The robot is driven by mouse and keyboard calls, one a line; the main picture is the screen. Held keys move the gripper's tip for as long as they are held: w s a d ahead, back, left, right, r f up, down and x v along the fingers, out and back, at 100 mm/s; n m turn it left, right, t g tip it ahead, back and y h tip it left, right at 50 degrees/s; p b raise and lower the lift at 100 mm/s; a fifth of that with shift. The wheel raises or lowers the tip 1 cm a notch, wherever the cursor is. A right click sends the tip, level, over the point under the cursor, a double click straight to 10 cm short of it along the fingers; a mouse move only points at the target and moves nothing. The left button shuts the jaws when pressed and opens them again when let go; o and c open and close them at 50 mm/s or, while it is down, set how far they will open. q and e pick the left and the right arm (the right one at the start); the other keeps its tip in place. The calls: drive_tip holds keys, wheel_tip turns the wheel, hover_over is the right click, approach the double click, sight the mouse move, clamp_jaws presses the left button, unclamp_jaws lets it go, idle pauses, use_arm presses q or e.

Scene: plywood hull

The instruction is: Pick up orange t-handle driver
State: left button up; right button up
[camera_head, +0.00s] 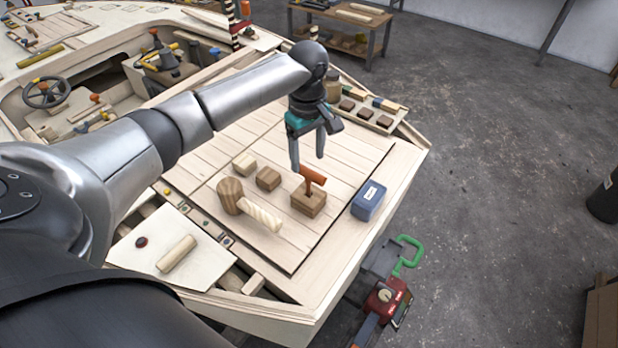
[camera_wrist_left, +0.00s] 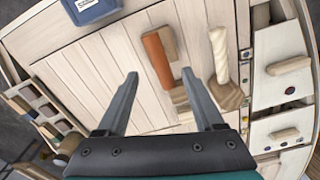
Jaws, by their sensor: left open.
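The orange t-handle driver (camera_head: 312,178) stands in a square wooden block (camera_head: 308,202) on the plywood deck, its handle at the top. In the left wrist view the orange handle (camera_wrist_left: 157,58) lies ahead of the fingers, partly over the block (camera_wrist_left: 170,45). My left gripper (camera_head: 308,168) is open and empty, with its fingers pointing down above and just behind the driver. It also shows in the left wrist view (camera_wrist_left: 160,85), with its fingers spread wide. My right gripper is not seen.
A wooden mallet (camera_head: 232,196) lies left of the block, beside small wooden blocks (camera_head: 268,179). A blue box (camera_head: 368,200) stands to the right near the deck edge. A tray of dark blocks (camera_head: 365,112) lies behind. Bare deck (camera_head: 300,240) is in front.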

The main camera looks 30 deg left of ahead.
sight(308, 178)
use_arm(q)
drive_tip(key=shift+f, duration=1.65)
wheel_tip(308, 178, down, 4)
drive_tip(key=shift+s+d+f+b, duration=0.1)
drive_tip(key=shift+f+b, duration=0.05)
drive_tip(key=shift+b, duration=0.65)
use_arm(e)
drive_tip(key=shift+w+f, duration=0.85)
